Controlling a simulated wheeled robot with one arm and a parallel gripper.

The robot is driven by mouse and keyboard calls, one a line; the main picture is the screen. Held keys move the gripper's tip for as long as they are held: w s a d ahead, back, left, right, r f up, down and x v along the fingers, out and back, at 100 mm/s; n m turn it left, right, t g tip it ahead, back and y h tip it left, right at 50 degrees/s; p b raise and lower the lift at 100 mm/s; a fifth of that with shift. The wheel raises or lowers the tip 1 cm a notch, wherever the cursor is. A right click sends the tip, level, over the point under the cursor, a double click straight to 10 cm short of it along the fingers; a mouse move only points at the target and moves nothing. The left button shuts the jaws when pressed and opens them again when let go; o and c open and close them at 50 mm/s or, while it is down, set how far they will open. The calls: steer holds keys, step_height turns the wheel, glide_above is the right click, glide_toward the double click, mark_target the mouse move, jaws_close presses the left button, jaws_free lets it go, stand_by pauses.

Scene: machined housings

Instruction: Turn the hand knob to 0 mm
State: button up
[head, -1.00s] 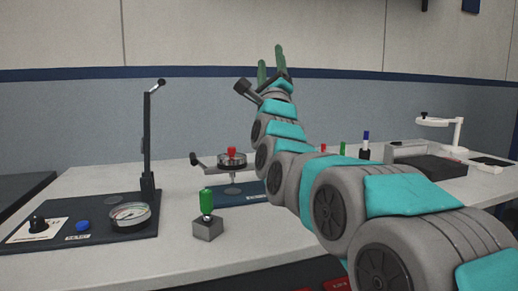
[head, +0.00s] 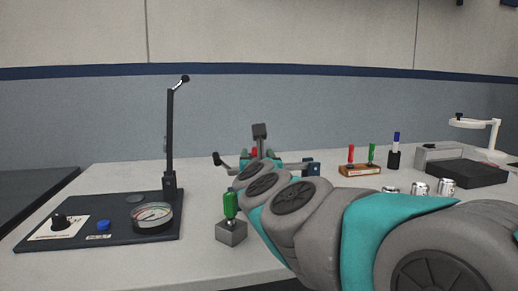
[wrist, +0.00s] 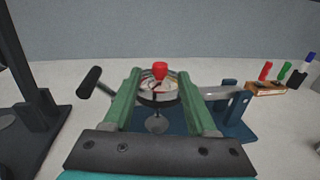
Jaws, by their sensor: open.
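A round dial (wrist: 158,92) with a pale face, a dark rim and a red knob (wrist: 160,69) on top stands over a blue base (wrist: 232,128) in the wrist view. A black handle (wrist: 89,82) sticks out to its left. My gripper (wrist: 157,74) is open, its green fingers either side of the dial in this view; I cannot tell whether they touch it. In the head view my arm hides most of this device, and its handle (head: 218,158) shows at left. A black knob (head: 60,221) sits on a white scale plate on the left panel, its markings unreadable.
The dark panel (head: 110,243) also carries a blue button (head: 103,225), a gauge (head: 152,217) and an upright lever (head: 170,140). A green-handled block (head: 231,232) stands close under my arm.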

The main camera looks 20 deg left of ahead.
mark_target(256, 152)
steer(key=shift+p+x, duration=0.35)
steer(key=shift+x, duration=2.3)
jaws_close()
